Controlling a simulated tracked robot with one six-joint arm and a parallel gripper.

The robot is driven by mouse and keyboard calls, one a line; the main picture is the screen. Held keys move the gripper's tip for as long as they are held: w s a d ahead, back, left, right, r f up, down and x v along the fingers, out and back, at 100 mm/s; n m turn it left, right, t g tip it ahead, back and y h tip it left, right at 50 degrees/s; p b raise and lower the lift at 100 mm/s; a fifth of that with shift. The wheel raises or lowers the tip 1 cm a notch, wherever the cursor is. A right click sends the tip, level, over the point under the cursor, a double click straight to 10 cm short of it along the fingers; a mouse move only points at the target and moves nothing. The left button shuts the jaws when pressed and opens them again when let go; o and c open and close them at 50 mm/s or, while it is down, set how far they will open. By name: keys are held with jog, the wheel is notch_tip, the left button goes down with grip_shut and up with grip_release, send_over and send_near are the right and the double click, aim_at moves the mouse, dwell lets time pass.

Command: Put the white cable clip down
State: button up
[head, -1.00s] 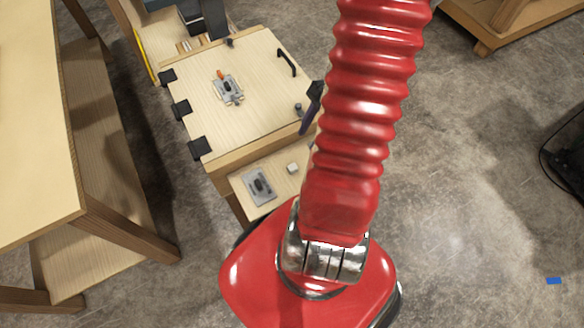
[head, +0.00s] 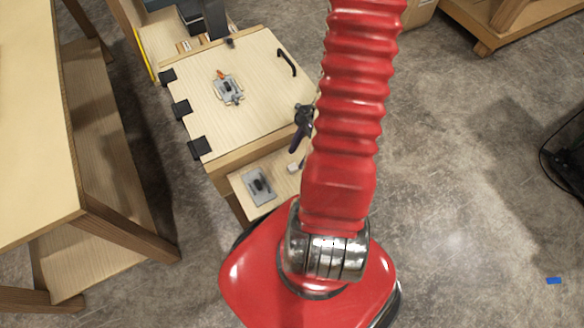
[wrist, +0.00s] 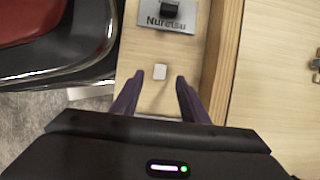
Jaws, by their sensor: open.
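The white cable clip (wrist: 160,72) is a small pale block lying on the narrow lower wooden ledge. In the head view the clip (head: 293,168) sits to the right of a grey plate, close to my arm. My gripper (wrist: 158,79) is open, with its two dark purple fingers apart. In the wrist view the clip appears between the fingertips, with visible gaps on both sides. In the head view my gripper (head: 296,146) is above the ledge, just up from the clip. I cannot tell the exact height of the fingertips over the ledge.
A grey labelled plate with a black knob (wrist: 168,14) is on the same ledge. The raised wooden panel (head: 250,115) borders the ledge and carries a metal latch (head: 228,88) and a black handle (head: 287,62). A wooden table (head: 35,130) stands at left.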

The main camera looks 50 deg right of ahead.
aim_at(293, 167)
jog(key=shift+f, duration=0.1)
jog(key=shift+x, duration=2.5)
grip_shut()
